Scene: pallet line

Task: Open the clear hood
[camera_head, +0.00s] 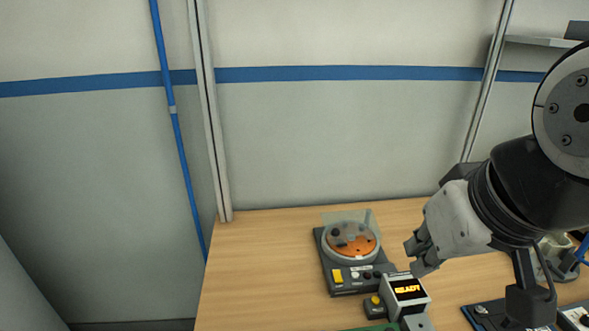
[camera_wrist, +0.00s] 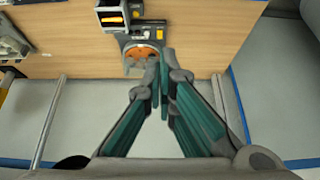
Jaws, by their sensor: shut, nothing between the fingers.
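The clear hood (camera_head: 345,216) is a faint see-through panel at the back of a dark grey turntable-like device (camera_head: 347,284) on the bench. It rises above the device's pale ring and orange disc (camera_head: 352,244); I cannot tell its exact angle. In the wrist view the orange disc (camera_wrist: 138,57) shows just left of my fingertips, and the hood is hard to make out. My gripper (camera_head: 418,256) is to the right of the device, apart from it in the head view. Its fingers (camera_wrist: 164,64) are shut with nothing between them.
A display box with yellow letters (camera_head: 406,289) stands at the device's front right. A yellow button (camera_head: 338,276) is on the device's front left. The wooden bench (camera_head: 265,255) is bare to the left. A wall (camera_head: 340,140) stands behind.

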